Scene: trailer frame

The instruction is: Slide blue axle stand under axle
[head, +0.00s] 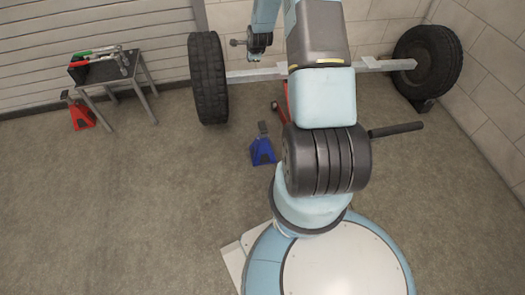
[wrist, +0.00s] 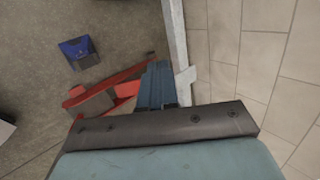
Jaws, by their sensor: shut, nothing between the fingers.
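The blue axle stand (head: 263,152) stands on the floor in front of the grey axle (head: 256,75), to the right of the left wheel. It also shows at the upper left of the wrist view (wrist: 78,52), clear of my gripper. The axle runs between two wheels and shows as a pale bar (wrist: 176,45) in the wrist view. My gripper (head: 254,61) hangs near the axle, just right of the left wheel. In the wrist view its fingers (wrist: 156,68) are together and empty. My arm hides the middle of the axle in the head view.
A red floor jack (wrist: 104,96) lies below my gripper; my arm partly hides it in the head view. The left wheel (head: 208,80) and right wheel (head: 428,58) flank the axle. A small table (head: 108,72) with tools and a red stand (head: 80,116) are far left. Open floor lies front left.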

